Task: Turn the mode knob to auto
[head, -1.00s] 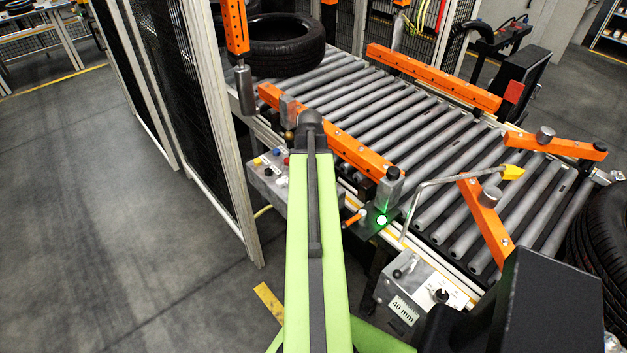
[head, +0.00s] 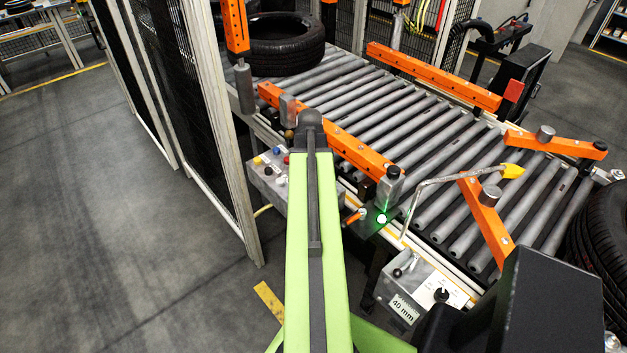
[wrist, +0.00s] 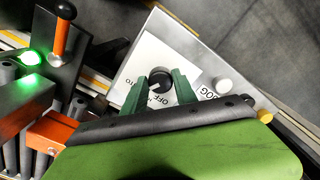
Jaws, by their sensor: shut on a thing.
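The mode knob (wrist: 160,78) is a round black knob on a white label plate (wrist: 148,58) in the wrist view. "OFF" and "JOG" are legible, and part of a word ending in "TO" shows to the knob's left. My gripper (wrist: 160,84) has its two green fingers on either side of the knob, shut on it. I cannot tell clearly which label the knob points at. In the head view my green arm hides the knob and gripper; the left part of the grey control box (head: 262,182) shows beside the arm.
A lever with an orange handle (wrist: 62,38) and a lit green lamp (wrist: 31,58) stand beside the panel. A pale button (wrist: 222,87) and a yellow button (wrist: 265,117) are near the gripper. The roller conveyor (head: 430,140) carries a tyre (head: 280,50). A mesh fence (head: 205,130) stands at left.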

